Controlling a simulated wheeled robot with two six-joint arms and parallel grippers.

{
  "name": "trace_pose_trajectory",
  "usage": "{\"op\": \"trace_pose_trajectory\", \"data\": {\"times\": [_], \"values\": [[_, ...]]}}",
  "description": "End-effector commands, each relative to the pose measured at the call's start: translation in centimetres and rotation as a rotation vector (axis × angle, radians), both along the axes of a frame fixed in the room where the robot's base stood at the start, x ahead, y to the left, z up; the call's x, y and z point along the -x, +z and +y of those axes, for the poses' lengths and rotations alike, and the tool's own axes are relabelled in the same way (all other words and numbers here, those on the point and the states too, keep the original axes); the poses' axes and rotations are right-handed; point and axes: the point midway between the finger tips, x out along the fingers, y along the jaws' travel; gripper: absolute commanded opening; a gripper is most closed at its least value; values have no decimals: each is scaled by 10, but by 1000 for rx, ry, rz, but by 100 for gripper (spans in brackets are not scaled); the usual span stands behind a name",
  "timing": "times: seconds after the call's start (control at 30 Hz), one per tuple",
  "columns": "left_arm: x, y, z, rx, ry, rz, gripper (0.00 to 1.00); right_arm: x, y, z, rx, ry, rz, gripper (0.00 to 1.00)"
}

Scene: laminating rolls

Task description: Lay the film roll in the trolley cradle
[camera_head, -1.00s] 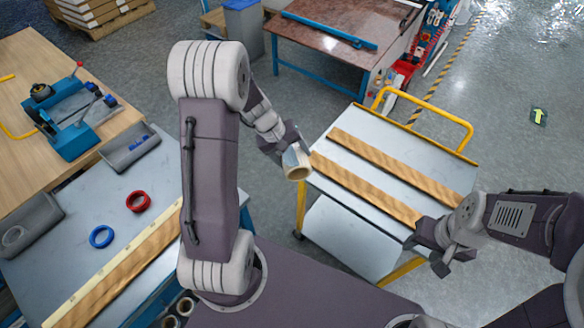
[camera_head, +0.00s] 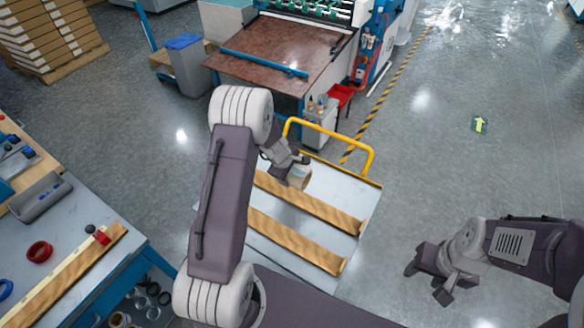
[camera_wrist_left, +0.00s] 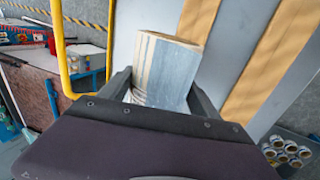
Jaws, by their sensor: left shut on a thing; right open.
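The film roll (camera_head: 300,178), a short pale cylinder with a bluish wrap, is held in my left gripper (camera_head: 294,172). In the left wrist view the roll (camera_wrist_left: 165,68) sits between the two fingers, which are shut on it. The trolley (camera_head: 362,205) has a grey top with two parallel wooden rails (camera_head: 318,208) forming the cradle. The roll appears over the far rail; whether it touches is unclear. My left arm hides the trolley's left part. My right gripper (camera_head: 424,284) is open and empty, over the floor right of the trolley.
The trolley's yellow handle (camera_head: 328,142) stands at its far edge. A machine table (camera_head: 275,55) and grey bin (camera_head: 188,65) stand behind. The floor at right is clear.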

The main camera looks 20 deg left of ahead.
Motion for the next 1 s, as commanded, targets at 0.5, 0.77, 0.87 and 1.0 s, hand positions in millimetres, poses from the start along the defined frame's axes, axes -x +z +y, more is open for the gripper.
{"op": "trace_pose_trajectory", "data": {"times": [0.5, 0.77, 0.87, 1.0], "values": [[1, -14, -2, -1, -5, -1, 17, 0, -12, 0, 0, 0, 0, 50], [1, -40, -2, -1, -5, -1, 17, 0, -36, 0, 0, 0, 0, 50], [1, -50, -2, -1, -5, -1, 17, 0, -46, 0, 0, 0, 0, 50], [1, -64, -2, 0, -4, -1, 17, 0, -58, 0, 0, 0, 0, 50]]}}
